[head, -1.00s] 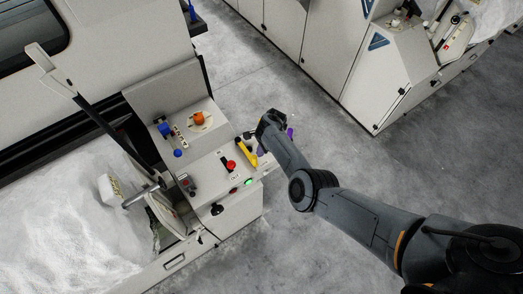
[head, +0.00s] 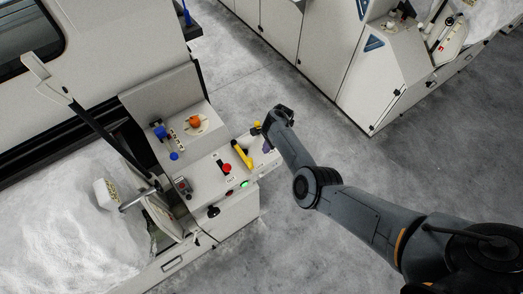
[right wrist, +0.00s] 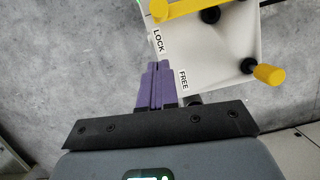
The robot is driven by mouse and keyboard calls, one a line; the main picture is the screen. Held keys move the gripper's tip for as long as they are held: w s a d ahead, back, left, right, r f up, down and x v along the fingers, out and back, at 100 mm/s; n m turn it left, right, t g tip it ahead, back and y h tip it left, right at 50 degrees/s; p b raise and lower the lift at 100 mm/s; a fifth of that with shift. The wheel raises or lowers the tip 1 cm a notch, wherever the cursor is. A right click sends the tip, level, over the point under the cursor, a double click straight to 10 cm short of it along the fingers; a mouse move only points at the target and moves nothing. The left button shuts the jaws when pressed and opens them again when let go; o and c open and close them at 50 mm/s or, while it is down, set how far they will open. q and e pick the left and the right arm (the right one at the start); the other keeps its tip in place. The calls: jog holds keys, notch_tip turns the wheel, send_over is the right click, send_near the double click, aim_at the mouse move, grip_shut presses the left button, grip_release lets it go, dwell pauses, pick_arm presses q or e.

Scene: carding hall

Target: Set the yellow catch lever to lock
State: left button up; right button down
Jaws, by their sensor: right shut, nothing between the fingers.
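A yellow bar (head: 242,155) lies across the light panel at the end of the machine's control desk. A yellow grip (head: 256,127) on a black mount stands near the panel's far edge. In the right wrist view the bar (right wrist: 190,8) is cut by the top edge, and the yellow grip (right wrist: 268,74) points right. I cannot tell which is the catch lever. The LOCK label (right wrist: 157,42) is near the bar's left end, the FREE label (right wrist: 183,80) lower. My right gripper (head: 267,146) is shut and empty, its purple fingers (right wrist: 155,85) beside the labels. My left gripper is out of view.
The desk also holds a red button (head: 227,168), a green lit button (head: 244,184), an orange knob (head: 194,121) and blue knobs (head: 160,132). White fibre (head: 60,215) fills the left. Grey floor (head: 300,235) is open to the right.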

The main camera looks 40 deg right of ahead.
jog(key=p+v, duration=0.1)
jog(key=v, duration=0.7)
jog(key=shift+a+r, duration=0.2)
jog(key=shift+r, duration=0.15)
